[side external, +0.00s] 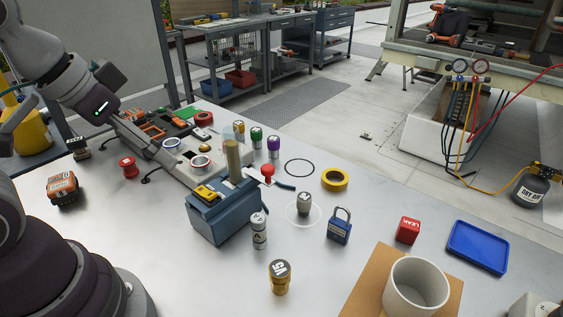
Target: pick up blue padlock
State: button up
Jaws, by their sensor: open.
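A small cylinder on a clear disc (304,205) stands left of the padlock. A red block (407,230) and blue tray (478,247) are to its right. A yellow tape roll (335,180) lies behind. A grey cup (416,288) is in front right. A blue-grey box (222,215) stands further left.

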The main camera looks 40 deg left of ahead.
jog(key=n+g+h, duration=0.3)
jog(key=n+h, duration=0.1)
jog(key=n, duration=1.6)
send_over(342, 223)
jog(key=s+a, duration=0.2)
jog(key=a, duration=0.2)
notch_tip(342, 223, down, 9)
jog(key=x, duration=1)
jog(key=shift+s+d, duration=0.15)
jog(key=shift+s, duration=0.05)
grip_shut()
